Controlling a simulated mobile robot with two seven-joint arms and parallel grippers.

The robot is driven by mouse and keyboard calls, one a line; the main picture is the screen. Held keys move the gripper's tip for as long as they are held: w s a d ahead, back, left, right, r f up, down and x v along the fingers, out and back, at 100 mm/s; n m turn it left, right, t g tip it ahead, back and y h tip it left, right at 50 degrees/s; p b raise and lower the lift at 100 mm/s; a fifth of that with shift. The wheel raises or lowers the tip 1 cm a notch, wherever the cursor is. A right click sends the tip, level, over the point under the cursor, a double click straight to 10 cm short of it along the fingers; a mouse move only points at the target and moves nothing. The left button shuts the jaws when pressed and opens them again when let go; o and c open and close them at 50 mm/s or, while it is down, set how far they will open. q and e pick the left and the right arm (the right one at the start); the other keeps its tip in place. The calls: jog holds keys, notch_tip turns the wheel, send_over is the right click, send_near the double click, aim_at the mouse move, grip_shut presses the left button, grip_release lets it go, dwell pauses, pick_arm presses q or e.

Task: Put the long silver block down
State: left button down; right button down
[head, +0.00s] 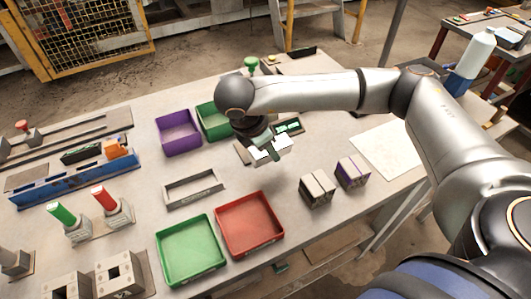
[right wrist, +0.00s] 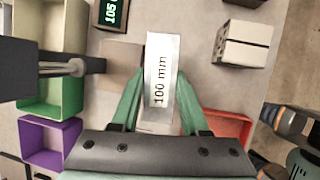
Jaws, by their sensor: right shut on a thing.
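The long silver block (right wrist: 162,62), marked "100 mm", is between the green fingers of my right gripper (right wrist: 160,78) in the right wrist view. The gripper is shut on it. In the head view the right gripper (head: 268,150) hangs over the back middle of the table, and the block (head: 283,144) shows as a pale piece beside the fingers. A flat brownish plate (right wrist: 118,62) lies under and beside the block, near a dark display (right wrist: 113,12) with green digits. I cannot tell whether the block touches the plate. My left gripper is not in view.
A purple bin (head: 178,146) and a green bin (head: 211,132) stand left of the gripper. A grey frame (head: 193,203), a green tray (head: 165,272) and a red tray (head: 224,247) lie nearer. Two striped blocks (head: 317,198) (head: 352,183) stand right, near a white sheet (head: 389,150).

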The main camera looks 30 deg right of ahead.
notch_tip(320, 180, up, 10)
jog(key=shift+f, duration=0.1)
